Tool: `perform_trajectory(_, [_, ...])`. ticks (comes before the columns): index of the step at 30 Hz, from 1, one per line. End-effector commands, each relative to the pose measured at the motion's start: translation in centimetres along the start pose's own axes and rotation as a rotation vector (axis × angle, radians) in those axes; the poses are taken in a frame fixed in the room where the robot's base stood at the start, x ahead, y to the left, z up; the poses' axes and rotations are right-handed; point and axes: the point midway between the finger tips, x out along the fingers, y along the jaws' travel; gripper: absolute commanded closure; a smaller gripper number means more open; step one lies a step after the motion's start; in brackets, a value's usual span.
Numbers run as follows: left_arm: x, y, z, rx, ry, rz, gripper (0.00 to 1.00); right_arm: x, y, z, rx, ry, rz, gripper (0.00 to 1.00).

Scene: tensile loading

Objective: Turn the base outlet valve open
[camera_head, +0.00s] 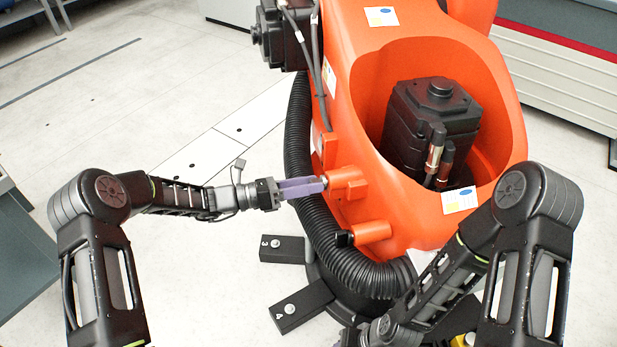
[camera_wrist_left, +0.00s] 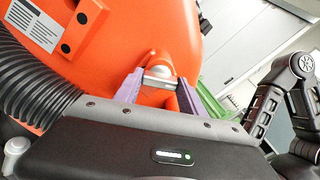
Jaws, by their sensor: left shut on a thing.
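The base outlet valve is on an orange stub (camera_head: 346,183) low on the side of the big orange machine (camera_head: 345,95). Its silver handle (camera_wrist_left: 159,76) shows in the left wrist view between two purple fingers. My left gripper (camera_head: 320,184) reaches in from the left and is shut on this handle. In the head view the fingers hide most of the handle, and how far it is turned cannot be told. My right arm comes down from the right toward the bottom edge; its gripper is not clearly visible.
A second orange stub (camera_head: 372,232) with a black end (camera_head: 344,239) sits just below. A thick black ribbed hose (camera_head: 330,238) runs close behind my left fingers. Black feet (camera_head: 283,249) with bolts stick out from the base. The floor (camera_head: 120,95) at the left is clear.

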Motion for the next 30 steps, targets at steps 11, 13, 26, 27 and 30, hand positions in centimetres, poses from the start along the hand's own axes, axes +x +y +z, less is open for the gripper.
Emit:
perform_trajectory(11, [-0.1,-0.1,0.2,-0.356,0.0,0.002,0.93,-2.4,-0.9,0.0,0.0,0.0,0.0,0.64])
perform_trajectory(13, [-0.1,-0.1,0.2,-0.422,-0.001,0.002,0.93,-2.7,-1.0,0.0,0.0,0.0,0.0,0.64])
perform_trajectory(26, [-0.1,0.0,0.0,-0.748,0.0,0.002,0.93,-3.8,-1.5,0.0,0.0,0.0,0.0,0.64])
perform_trajectory(27, [-0.1,0.0,0.0,-0.765,0.0,0.002,0.93,-3.9,-1.5,0.0,0.0,0.0,0.0,0.64])
perform_trajectory(30, [-0.1,0.1,0.0,-0.8,0.0,0.002,0.93,-3.9,-1.5,0.0,0.0,0.0,0.0,0.64])
